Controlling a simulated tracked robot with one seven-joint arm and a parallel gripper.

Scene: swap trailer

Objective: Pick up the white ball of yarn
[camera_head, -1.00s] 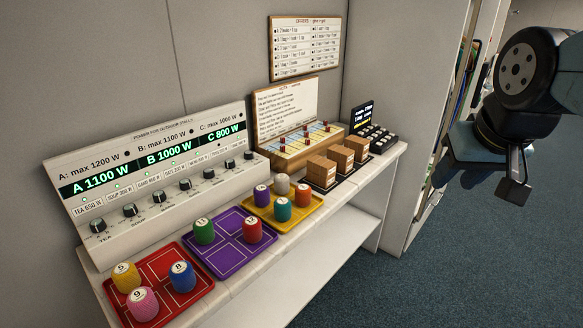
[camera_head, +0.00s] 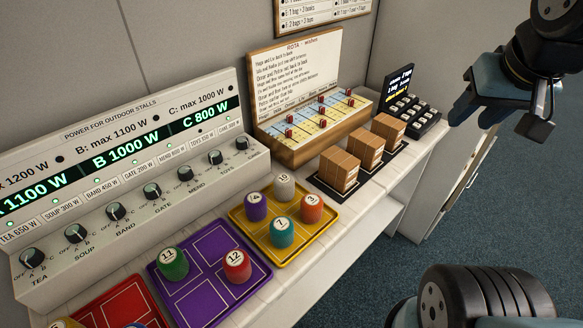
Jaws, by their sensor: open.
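The white ball of yarn (camera_head: 284,187) stands at the back of the yellow tray (camera_head: 276,258), with a number label, apparently 10, on top. A purple yarn ball (camera_head: 255,208) is close to its left, an orange one (camera_head: 312,209) to its right, and a teal one (camera_head: 283,233) in front. My gripper (camera_head: 500,116) is at the upper right, open and empty, with its two fingers apart. It is well to the right of the white ball, beyond the shelf's right end in the picture.
A purple tray (camera_head: 208,270) holds a green and a red yarn ball. A red tray (camera_head: 125,308) is at the lower left. Three wooden boxes (camera_head: 364,150) and a rota board (camera_head: 300,80) stand behind and right of the yellow tray. A power panel (camera_head: 120,190) lines the wall.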

